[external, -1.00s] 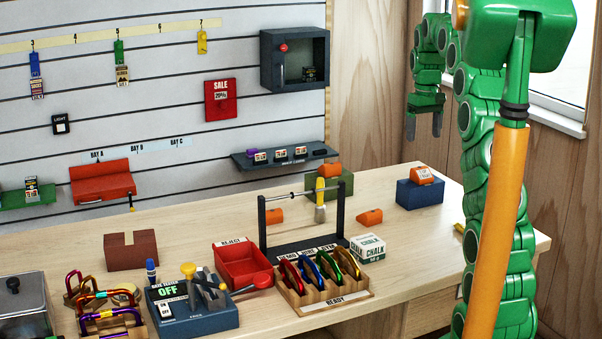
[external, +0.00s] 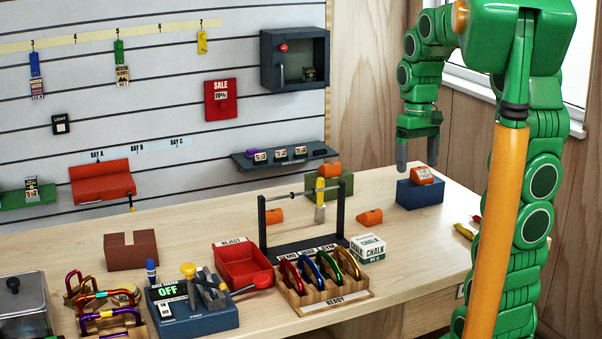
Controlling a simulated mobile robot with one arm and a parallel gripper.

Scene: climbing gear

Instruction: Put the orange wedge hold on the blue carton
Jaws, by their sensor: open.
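Several orange pieces are in view, and I cannot tell for certain which is the wedge hold. One orange block (external: 275,216) lies on the table behind the black rack, and another with a sloped top (external: 369,217) lies right of the rack. A third orange piece (external: 330,170) sits on a green box. An orange piece with a white label (external: 424,176) rests on top of the blue carton (external: 418,195) at the back right.
A black rack frame (external: 262,232) with a bar and a yellow-handled brush (external: 320,205) stand beside the orange pieces. A white chalk box (external: 370,247), a red reject tray (external: 243,268) and a carabiner stand (external: 320,300) are nearer.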

